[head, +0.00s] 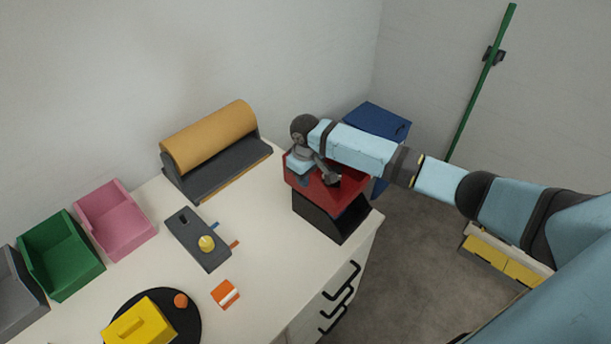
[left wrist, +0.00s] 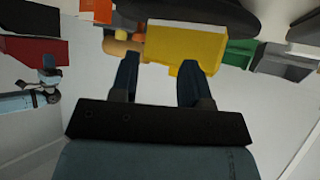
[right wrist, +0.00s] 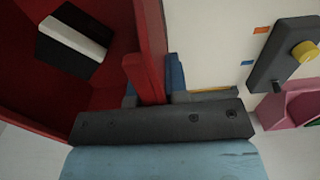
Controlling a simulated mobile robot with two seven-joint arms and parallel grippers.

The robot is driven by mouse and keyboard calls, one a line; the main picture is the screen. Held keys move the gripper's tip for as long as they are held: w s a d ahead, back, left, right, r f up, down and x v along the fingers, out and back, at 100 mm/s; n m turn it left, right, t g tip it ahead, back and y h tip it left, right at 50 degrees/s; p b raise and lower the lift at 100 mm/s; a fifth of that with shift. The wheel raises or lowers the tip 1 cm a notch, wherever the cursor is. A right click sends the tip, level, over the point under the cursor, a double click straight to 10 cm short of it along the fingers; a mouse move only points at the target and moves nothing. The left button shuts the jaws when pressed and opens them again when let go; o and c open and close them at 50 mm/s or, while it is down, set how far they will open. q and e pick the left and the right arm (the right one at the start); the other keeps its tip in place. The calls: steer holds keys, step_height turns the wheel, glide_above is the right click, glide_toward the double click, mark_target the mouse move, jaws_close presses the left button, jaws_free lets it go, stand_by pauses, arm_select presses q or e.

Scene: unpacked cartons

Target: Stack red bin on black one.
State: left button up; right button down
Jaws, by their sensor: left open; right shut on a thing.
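The red bin (head: 352,192) is directly above the black bin (head: 328,220) at the table's right end; I cannot tell whether it rests fully on it. My right gripper (head: 299,167) is shut on the red bin's wall, which shows between its fingers in the right wrist view (right wrist: 151,85). A black-and-white object (right wrist: 72,44) lies inside the red bin. The arm hides part of the red bin in the head view. My left gripper (left wrist: 158,80) is open and empty in the left wrist view, with a yellow block beyond its fingers (left wrist: 185,45).
Pink (head: 115,220), green (head: 60,255) and grey (head: 18,295) bins line the table's left side. A roll dispenser (head: 225,165) stands at the back. A dark tool holder (head: 196,238) and a round black plate (head: 180,325) lie nearer. A blue bin (head: 385,117) stands beyond the table.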

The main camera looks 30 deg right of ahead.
steer(key=shift+f, duration=0.25)
steer(key=shift+f, duration=0.25)
steer(key=c, duration=1.1)
jaws_free()
steer(key=shift+o, duration=0.2)
step_height(320, 180, up, 14)
steer(key=shift+f+b, duration=0.1)
steer(key=shift+b, duration=0.55)
